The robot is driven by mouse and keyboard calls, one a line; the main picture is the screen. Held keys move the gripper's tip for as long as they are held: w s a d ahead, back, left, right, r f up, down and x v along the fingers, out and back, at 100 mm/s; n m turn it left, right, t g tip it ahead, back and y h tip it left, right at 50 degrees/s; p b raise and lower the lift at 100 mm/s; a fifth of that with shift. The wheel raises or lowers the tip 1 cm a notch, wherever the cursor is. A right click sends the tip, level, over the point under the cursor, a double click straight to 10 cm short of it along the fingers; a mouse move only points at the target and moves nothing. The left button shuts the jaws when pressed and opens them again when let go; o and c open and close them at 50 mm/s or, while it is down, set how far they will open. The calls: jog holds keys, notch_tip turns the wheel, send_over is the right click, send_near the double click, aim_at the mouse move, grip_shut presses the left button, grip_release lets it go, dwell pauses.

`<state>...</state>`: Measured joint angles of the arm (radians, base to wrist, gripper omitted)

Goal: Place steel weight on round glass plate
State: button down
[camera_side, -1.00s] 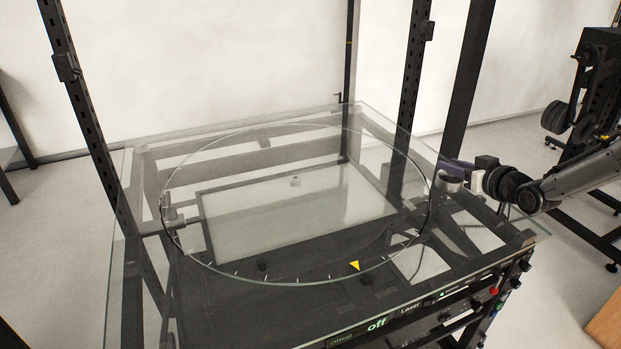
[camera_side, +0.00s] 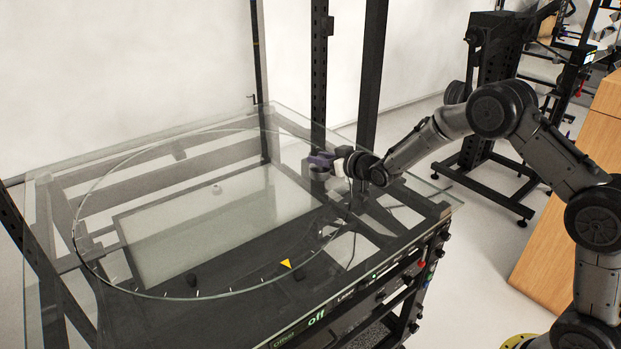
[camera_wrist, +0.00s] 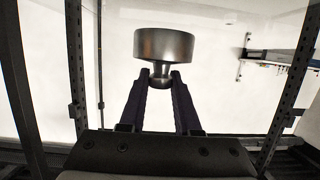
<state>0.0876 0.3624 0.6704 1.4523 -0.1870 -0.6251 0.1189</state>
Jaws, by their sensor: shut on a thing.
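The steel weight (camera_wrist: 164,46) is a short shiny cylinder with a narrow neck and knob. In the wrist view my gripper (camera_wrist: 160,82) is shut on the knob with its two dark fingers. The side view shows my gripper (camera_side: 322,160) near the back right rim of the round glass plate (camera_side: 190,298), with the weight (camera_side: 320,174) small and partly hidden at the fingertips. The weight appears to be over the plate's right part; I cannot tell its exact height or whether it touches. The plate is clear, flat and empty elsewhere.
The plate lies within a glass-topped frame with dark uprights (camera_side: 370,75) behind. A yellow triangle marker (camera_side: 286,263) is near the front rim. The plate's middle and left are clear.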

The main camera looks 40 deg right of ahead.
jog(key=w+f, duration=0.4)
jog(key=f, duration=0.1)
jog(key=shift+w+d, duration=0.1)
jog(key=shift+w, duration=0.05)
jog(key=shift+f, duration=1.45)
jog(key=shift+f, duration=0.1)
jog(key=shift+f, duration=0.15)
jog(key=c, duration=0.6)
grip_release()
jog(key=shift+f, duration=0.2)
jog(key=shift+r, duration=0.15)
